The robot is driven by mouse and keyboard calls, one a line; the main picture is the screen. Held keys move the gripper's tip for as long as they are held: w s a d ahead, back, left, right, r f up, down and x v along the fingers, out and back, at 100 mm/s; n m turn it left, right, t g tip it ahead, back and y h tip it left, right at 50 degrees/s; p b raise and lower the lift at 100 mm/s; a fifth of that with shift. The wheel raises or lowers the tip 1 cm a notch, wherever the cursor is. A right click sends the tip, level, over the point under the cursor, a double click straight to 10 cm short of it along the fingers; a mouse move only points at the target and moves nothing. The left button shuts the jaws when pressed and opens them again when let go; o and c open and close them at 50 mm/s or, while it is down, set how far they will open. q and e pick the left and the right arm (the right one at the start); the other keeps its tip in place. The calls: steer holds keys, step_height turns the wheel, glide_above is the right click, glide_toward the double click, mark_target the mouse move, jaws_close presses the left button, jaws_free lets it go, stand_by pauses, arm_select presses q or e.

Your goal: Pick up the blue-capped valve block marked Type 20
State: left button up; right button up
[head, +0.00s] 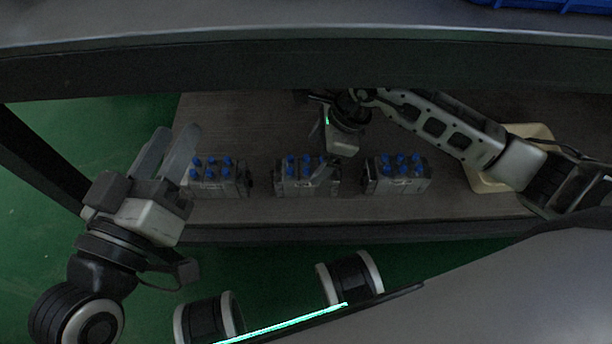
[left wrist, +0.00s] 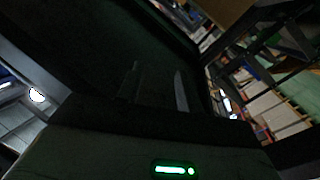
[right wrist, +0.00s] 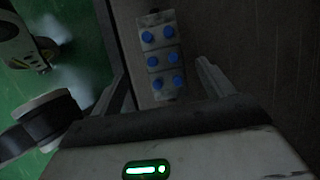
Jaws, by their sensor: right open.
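Three grey valve blocks with blue caps stand in a row on the shelf: a left block (head: 217,177), a middle block (head: 293,183) and a right block (head: 400,175). Their type marks are too small and dark to read. My right gripper (head: 320,150) is open and empty over the middle block, partly covering it in the head view. In the right wrist view, a valve block (right wrist: 160,58) lies ahead, between the lines of the open fingers (right wrist: 162,68) and apart from them. My left gripper (head: 176,132) is open and empty, left of the left block.
The blocks stand on a brown shelf (head: 260,125) under a dark upper tabletop edge (head: 300,62). A pale tray-like object (head: 485,182) lies at the right, partly behind my right arm. Bare shelf shows behind the blocks. Green floor (head: 270,262) lies in front.

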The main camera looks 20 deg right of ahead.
mark_target(306, 162)
steer(key=b+x, duration=0.1)
steer(key=x, duration=0.1)
steer(key=b+x, duration=0.1)
steer(key=x, duration=0.2)
steer(key=shift+w+b, duration=0.25)
steer(key=shift+b, duration=0.1)
steer(key=shift+a+f, duration=0.15)
steer(key=shift+f, duration=0.05)
jaws_close()
arm_select(q)
steer(key=r+m+t, duration=0.1)
steer(key=w+r+m+t+h, duration=0.1)
steer(key=r+m, duration=0.1)
steer(key=r+m+t+h, duration=0.1)
steer(key=r, duration=0.1)
steer(key=shift+w+a+r, duration=0.2)
steer(key=shift+a+r, duration=0.05)
steer(key=shift+a, duration=0.05)
arm_select(e)
steer(key=shift+w+r, duration=0.15)
steer(key=shift+r, duration=0.15)
